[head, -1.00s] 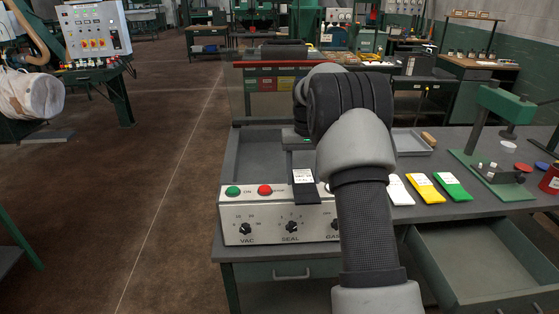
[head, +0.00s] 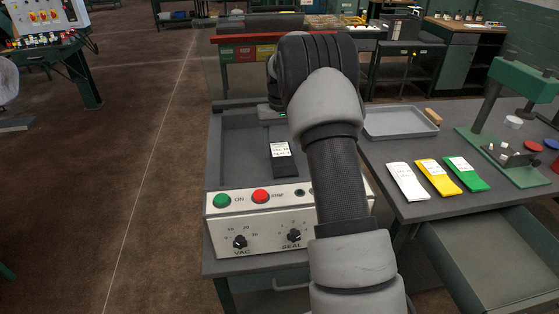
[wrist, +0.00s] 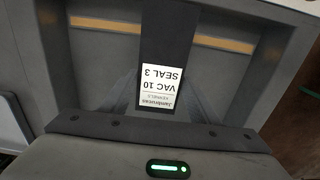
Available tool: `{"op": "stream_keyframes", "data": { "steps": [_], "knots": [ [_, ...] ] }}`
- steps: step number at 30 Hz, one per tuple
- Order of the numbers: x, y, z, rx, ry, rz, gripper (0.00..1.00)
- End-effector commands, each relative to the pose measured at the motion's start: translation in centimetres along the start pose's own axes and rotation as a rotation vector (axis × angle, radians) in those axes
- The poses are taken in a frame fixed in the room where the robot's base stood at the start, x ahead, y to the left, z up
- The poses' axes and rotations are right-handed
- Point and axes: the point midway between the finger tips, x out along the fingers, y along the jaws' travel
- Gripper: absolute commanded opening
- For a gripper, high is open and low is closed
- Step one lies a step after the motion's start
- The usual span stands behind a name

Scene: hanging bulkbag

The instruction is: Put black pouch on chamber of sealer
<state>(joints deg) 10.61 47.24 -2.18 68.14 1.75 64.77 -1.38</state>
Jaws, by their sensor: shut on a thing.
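The black pouch (head: 281,166) has a white label and shows over the sealer's chamber (head: 236,150), near the control panel. In the wrist view the pouch (wrist: 168,35) runs away from my gripper, its label upside down, reading VAC 10 and SEAL 3. My gripper (head: 276,125) is shut on the pouch's near end; its fingers (wrist: 165,98) are partly hidden by the pouch and the label. My arm covers the right part of the chamber in the head view. I cannot tell whether the pouch touches the chamber floor.
The sealer's front panel (head: 270,223) has green and red buttons and dials marked VAC and SEAL. White (head: 407,181), yellow (head: 438,177) and green (head: 466,174) pouches lie to the right. A grey tray (head: 400,123) and a green press (head: 496,105) stand beyond. A drawer (head: 490,250) is open.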

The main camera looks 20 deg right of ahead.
Motion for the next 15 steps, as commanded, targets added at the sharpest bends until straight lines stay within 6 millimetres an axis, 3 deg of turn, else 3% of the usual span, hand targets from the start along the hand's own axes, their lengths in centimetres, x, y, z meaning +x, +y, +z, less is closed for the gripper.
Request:
{"op": "stream_keyframes", "data": {
  "steps": [10,15],
  "knots": [
    [4.8,0.0,0.0,0.000,-0.001,0.000,0.31],
    [5.1,0.0,-0.1,0.000,0.004,0.000,0.31]
  ]
}}
